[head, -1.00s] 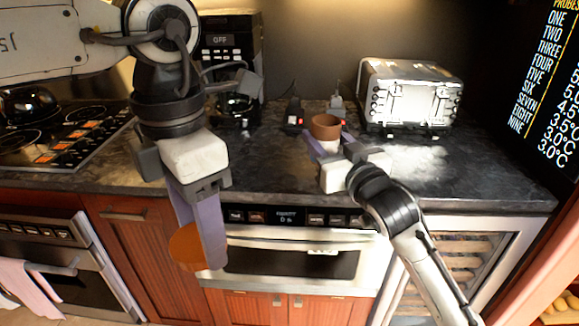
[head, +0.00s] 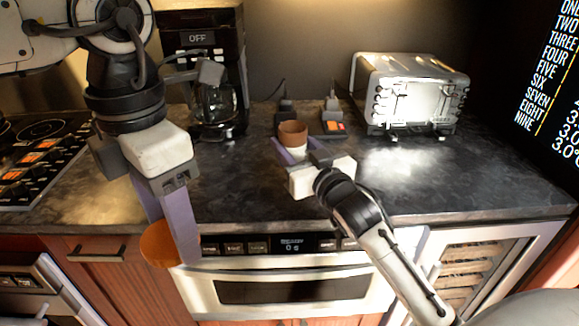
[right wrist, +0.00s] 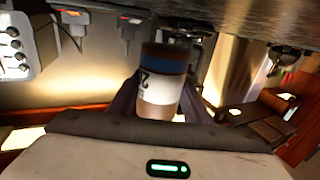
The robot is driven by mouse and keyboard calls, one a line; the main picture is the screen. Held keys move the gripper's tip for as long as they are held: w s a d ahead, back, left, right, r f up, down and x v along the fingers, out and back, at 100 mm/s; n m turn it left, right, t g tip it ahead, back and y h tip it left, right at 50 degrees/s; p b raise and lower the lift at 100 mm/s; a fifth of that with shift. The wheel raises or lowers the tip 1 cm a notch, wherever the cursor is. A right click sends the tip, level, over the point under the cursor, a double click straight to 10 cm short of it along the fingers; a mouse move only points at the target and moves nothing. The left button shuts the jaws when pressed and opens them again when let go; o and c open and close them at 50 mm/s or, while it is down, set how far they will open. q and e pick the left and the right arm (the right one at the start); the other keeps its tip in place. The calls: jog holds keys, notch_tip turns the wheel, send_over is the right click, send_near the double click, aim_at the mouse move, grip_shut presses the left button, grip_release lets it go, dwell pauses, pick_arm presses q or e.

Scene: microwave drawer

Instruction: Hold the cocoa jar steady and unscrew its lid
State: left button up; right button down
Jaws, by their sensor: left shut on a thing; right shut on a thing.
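The cocoa jar (head: 293,134) stands upright at the counter, brown at the top, and its top looks open in the head view. My right gripper (head: 299,154) is shut around it from the front. The right wrist view shows the jar (right wrist: 162,85) between the fingers, with a white label and a blue band. An orange-brown round disc, which looks like the lid (head: 157,245), is apart from the jar. My left gripper (head: 172,236) is shut on this lid in front of the counter's front edge, well to the left of the jar. Whether the jar touches the counter is unclear.
A coffee maker (head: 200,45) with a glass pot stands behind on the left, close to my left arm. A silver toaster oven (head: 410,90) stands at the back right. The microwave drawer (head: 290,290) is below the counter (head: 450,180), whose right part is clear.

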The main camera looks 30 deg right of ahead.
jog(key=shift+f, duration=2.6)
jog(key=shift+f+b, duration=0.2)
jog(key=shift+b, duration=0.15)
jog(key=c, duration=0.9)
grip_release()
jog(key=shift+c, duration=0.2)
jog(key=shift+r, duration=0.1)
